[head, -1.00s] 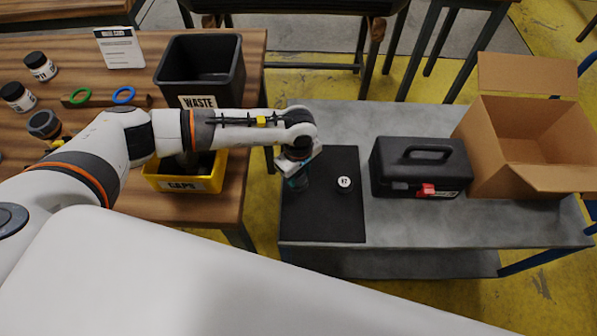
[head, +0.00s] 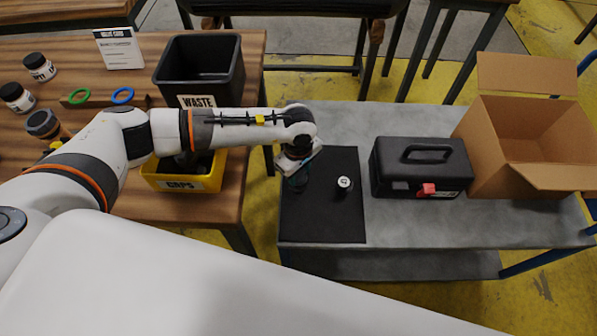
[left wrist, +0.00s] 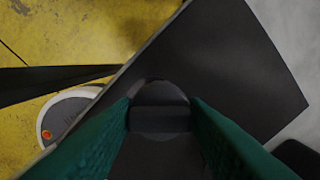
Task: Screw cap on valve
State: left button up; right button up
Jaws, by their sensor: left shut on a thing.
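My left gripper (head: 297,182) is over the left part of the black mat, with its fingers partly hidden under the wrist. In the left wrist view, its green fingers are shut on a dark round piece with a bar across it, which looks like a cap (left wrist: 160,112). A small dark round thing with a white marked top (head: 344,184), perhaps the valve, stands on the mat to the right of the gripper, apart from it. My right gripper is not in view.
The black mat (head: 335,225) lies on a grey table (head: 400,225). A black toolbox (head: 420,165) and an open cardboard box (head: 530,140) stand to the right. On the wooden table are a yellow caps bin (head: 185,184), a black waste bin (head: 200,70) and several jars.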

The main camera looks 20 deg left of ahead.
aim_at(298, 175)
pick_arm(q)
jog(key=shift+s+d+f, duration=0.15)
jog(key=shift+s+f, duration=0.65)
jog(key=shift+f, duration=0.2)
jog(key=o, duration=1.1)
jog(key=shift+c, duration=0.2)
jog(key=shift+r, duration=0.1)
jog(key=shift+w+r+g+p, duration=0.25)
jog(key=shift+r+g+p, duration=0.05)
jog(key=shift+r+p, duration=0.8)
jog(key=shift+w+r+p, duration=0.15)
jog(key=shift+r+p, duration=1.9)
jog(key=shift+r, duration=1.5)
jog(key=shift+a, duration=0.2)
jog(key=shift+f, duration=0.1)
